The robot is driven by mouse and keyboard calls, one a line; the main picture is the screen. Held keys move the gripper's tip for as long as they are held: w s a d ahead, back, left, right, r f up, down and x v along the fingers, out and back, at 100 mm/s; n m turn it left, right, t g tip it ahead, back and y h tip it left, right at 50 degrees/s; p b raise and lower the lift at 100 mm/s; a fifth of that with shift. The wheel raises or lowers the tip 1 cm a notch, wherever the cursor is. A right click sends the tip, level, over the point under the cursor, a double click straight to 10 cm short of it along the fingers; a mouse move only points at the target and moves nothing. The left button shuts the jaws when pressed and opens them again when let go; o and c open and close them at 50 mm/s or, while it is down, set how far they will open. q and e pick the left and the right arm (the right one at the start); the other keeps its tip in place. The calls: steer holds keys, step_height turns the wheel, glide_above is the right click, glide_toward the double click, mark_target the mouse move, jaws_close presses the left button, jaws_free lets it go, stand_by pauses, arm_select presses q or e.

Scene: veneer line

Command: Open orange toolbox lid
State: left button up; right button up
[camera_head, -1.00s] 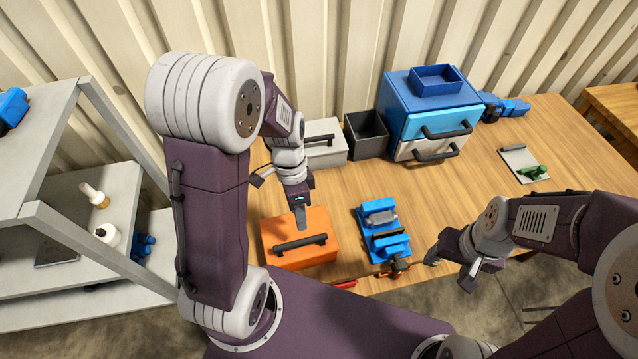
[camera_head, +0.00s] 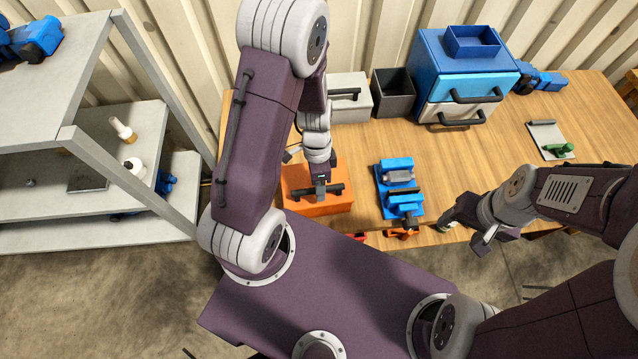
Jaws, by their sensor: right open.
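The orange toolbox (camera_head: 332,208) sits near the front edge of the wooden table, lid closed. Its dark bar handle (camera_head: 302,194) lies across the top. My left gripper (camera_head: 321,192) points down at the middle of this handle, at or just above it. Whether its fingers are open or touch the handle is too small to tell. The gripper and arm hide part of the lid. My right gripper (camera_head: 463,236) is open and empty by the table's front edge, well right of the toolbox.
A blue vise-like tool (camera_head: 399,178) stands right of the toolbox. Behind are a light grey box (camera_head: 352,108), a dark open bin (camera_head: 393,103) and a blue drawer cabinet (camera_head: 440,60). A grey shelf (camera_head: 90,85) stands left. The table's middle right is clear.

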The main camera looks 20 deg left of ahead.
arm_select(q)
steer(key=shift+w, duration=0.25)
jaws_close()
stand_by(1.0)
